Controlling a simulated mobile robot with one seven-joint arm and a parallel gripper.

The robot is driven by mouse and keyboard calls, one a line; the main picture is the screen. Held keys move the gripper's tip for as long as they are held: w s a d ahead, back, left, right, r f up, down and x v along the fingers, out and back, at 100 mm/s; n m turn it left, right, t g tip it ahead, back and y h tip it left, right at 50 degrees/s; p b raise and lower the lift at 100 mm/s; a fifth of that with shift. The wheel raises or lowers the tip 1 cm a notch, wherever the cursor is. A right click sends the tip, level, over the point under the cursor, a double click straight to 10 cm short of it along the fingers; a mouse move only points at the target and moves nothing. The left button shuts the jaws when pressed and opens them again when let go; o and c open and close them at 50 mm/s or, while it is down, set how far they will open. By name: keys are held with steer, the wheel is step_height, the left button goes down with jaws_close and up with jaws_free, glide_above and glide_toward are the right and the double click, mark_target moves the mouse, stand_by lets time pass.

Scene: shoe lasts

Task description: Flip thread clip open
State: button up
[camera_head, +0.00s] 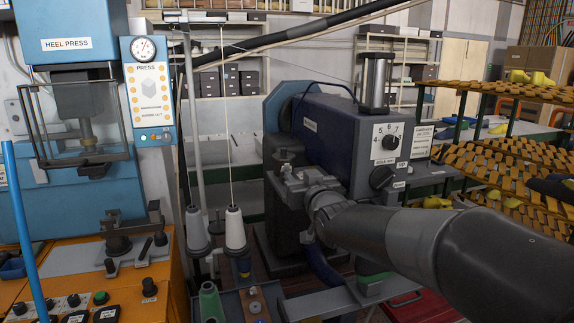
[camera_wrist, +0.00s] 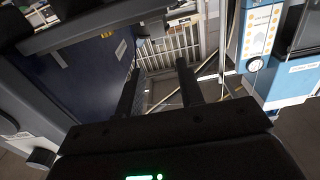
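My gripper (camera_wrist: 159,84) shows in the wrist view as two dark fingers standing apart, with nothing between them. In the head view my gripper (camera_head: 290,178) is at the end of my grey arm, in front of the dark blue stitching machine (camera_head: 335,130). That machine has a numbered dial (camera_head: 390,141) and a black knob (camera_head: 382,178) on its end. A white thread cone (camera_head: 235,230) stands to the left of my gripper, with its thread rising straight up. I cannot make out the thread clip; it is too small to tell or hidden behind my arm.
A blue heel press (camera_head: 70,50) and its control panel (camera_head: 148,95) stand at the left. Racks of wooden pieces and yellow lasts (camera_head: 500,165) fill the right. A metal thread stand (camera_head: 190,110) rises left of the machine.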

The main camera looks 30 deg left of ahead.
mark_target(286, 168)
steer(key=x, duration=1)
steer(key=shift+f, duration=0.1)
jaws_close()
